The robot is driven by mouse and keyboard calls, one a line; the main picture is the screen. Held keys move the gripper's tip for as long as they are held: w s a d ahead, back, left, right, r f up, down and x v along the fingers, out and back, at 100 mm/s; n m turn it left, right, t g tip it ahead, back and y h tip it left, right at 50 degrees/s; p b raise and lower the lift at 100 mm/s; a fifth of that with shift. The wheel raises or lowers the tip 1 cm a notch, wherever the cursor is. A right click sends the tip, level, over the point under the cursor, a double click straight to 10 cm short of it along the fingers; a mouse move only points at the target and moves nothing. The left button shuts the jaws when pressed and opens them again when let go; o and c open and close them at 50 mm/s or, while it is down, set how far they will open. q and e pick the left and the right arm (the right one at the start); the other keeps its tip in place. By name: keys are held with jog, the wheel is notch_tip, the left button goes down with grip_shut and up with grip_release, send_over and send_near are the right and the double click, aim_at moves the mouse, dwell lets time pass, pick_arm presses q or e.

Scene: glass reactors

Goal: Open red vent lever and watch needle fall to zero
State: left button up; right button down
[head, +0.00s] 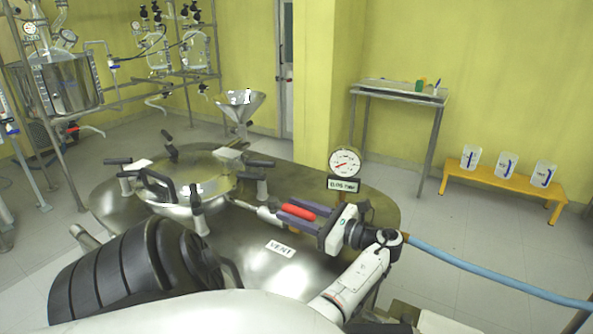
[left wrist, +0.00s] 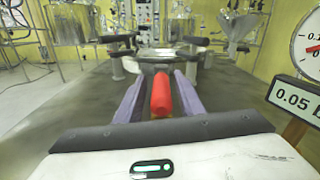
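The red vent lever (head: 299,211) sticks out from the valve at the edge of the metal vessel lid. It also shows in the left wrist view (left wrist: 161,94). My left gripper (head: 293,212) has its two purple fingers on either side of the lever, with narrow gaps visible in the wrist view; it looks open. The round pressure gauge (head: 344,162) stands behind the gripper, with a red needle low on the dial. Its display (left wrist: 297,97) reads 0.05, the unit partly cut off. My right gripper is not in view.
A white VENT label (head: 281,249) lies on the lid in front of the lever. Black clamps ring the hatch (head: 195,178) at left. A blue hose (head: 480,271) runs off right. A yellow bench (head: 500,182) with containers and a metal table (head: 400,91) stand beyond.

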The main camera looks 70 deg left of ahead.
aim_at(295, 207)
pick_arm(q)
jog(key=shift+w, duration=0.1)
jog(key=shift+r, duration=0.55)
notch_tip(295, 207, up, 9)
jog(key=shift+f+p, duration=0.1)
jog(key=shift+p, duration=0.55)
